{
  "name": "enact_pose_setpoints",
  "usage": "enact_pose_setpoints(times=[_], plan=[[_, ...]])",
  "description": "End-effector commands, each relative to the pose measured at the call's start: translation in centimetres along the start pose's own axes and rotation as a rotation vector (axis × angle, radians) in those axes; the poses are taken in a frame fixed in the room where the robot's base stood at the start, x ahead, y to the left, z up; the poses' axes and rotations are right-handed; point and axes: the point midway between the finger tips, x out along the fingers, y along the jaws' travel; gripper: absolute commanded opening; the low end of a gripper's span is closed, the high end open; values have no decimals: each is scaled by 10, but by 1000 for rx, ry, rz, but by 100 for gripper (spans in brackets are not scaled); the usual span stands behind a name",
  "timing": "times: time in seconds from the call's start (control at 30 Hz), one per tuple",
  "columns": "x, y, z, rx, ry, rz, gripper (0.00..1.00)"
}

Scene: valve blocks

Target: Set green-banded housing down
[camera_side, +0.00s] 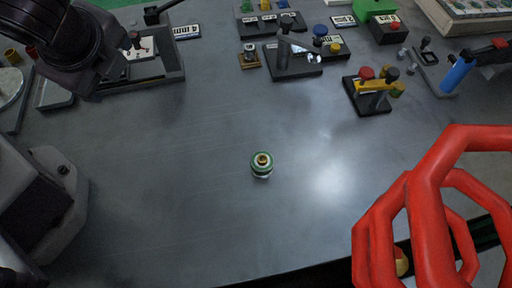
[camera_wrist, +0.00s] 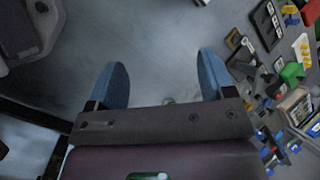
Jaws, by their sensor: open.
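The green-banded housing (camera_side: 262,165) stands upright on the grey table near the middle of the side view, with a brassy top and pale lower part. Nothing touches it there. In the side view my arm is at the upper left and the fingers do not show.
Lever fixtures (camera_side: 290,68) and a yellow-handled clamp (camera_side: 376,92) stand behind and right. A large red handwheel (camera_side: 440,180) fills the right front. Table around the housing is clear.

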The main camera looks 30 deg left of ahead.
Motion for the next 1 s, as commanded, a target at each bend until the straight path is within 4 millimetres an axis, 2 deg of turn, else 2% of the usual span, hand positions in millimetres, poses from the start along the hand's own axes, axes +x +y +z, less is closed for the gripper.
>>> enact_pose_setpoints(times=[0.03,0.2,0.3,0.4,0.5,0.67,1.0], plan=[[9,7,-24,202,-19,-59,76],[28,33,-106,870,-20,-312,76],[34,55,-151,1205,9,-460,76],[34,68,-182,1436,39,-592,76],[25,66,-202,1561,59,-705,76],[19,62,-214,1658,60,-792,76],[64,41,-243,1664,54,-788,76]])
